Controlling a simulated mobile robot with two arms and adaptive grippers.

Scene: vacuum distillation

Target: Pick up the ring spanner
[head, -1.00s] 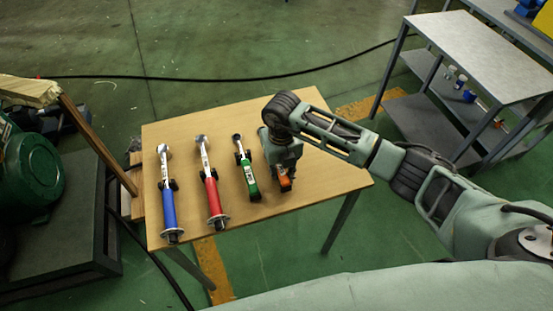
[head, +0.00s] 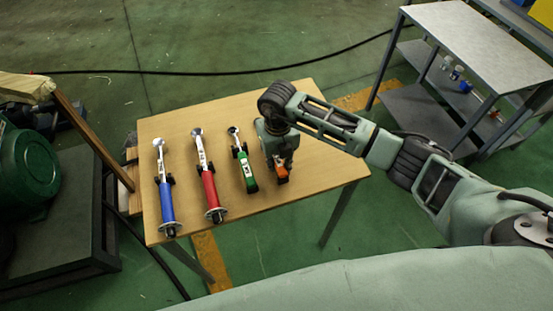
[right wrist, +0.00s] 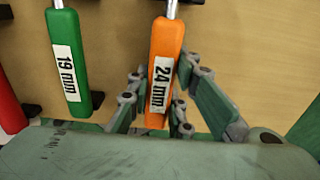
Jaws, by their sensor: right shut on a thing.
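The orange-handled spanner (right wrist: 166,60), marked 24 mm, is at the right end of a row of tools on the wooden table. In the head view its orange handle end (head: 282,175) shows below my right gripper, which hides the rest. My right gripper (right wrist: 160,88) is shut on the orange handle, with a finger on each side in the right wrist view. I cannot tell whether the spanner is off the table. A green-handled spanner (head: 245,168), marked 19 mm, lies just left of it. My left gripper is not in view.
A red-handled tool (head: 208,185) and a blue-handled tool (head: 165,195) lie further left on holders on the wooden table (head: 320,130). The table's right part is clear. A grey metal shelf table (head: 470,50) stands at the right, a green machine (head: 28,165) at the left.

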